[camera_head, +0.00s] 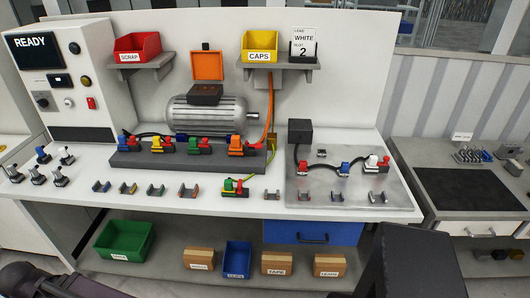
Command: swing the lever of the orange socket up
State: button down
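The orange socket (236,145) sits at the right end of the row on the dark grey rail (135,161), on the white workbench. A small red part at its right side may be its lever; it is too small to tell its angle. An orange cable (270,105) hangs down close to its right. My gripper is not in view.
Blue, yellow and green sockets (199,146) stand left of the orange one. A grey motor (207,113) is behind the rail. Loose clips and a green socket (232,187) lie in front. A metal plate (395,197) with more connectors is at right.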

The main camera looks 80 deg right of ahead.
aim_at(257, 146)
jog(key=k, duration=1.6)
jog(key=z, duration=1.65)
jog(key=i, duration=1)
jog(key=u, duration=0.1)
